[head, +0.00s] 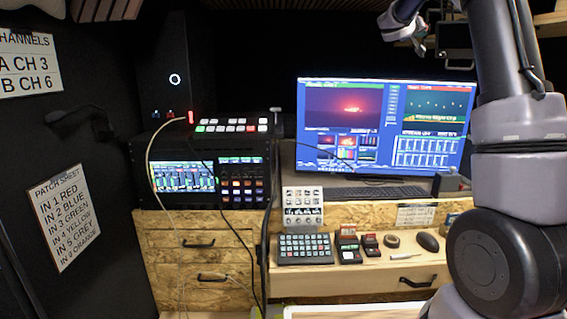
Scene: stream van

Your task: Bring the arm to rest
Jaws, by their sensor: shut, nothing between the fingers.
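My arm rises along the right side of the head view, its thick grey links partly covering the monitor's right edge. My gripper (419,40) is at the top right, raised above the monitor. It is small and dark against the black background, and its fingers look closed with nothing held. It touches nothing that I can see.
The monitor (335,165) stands behind a keyboard (365,193). A wooden desk (350,285) bears a button pad (304,248), small red-and-black devices and a mouse (428,242). A rack unit (190,178) with a cable stands left. Signs hang on the left wall.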

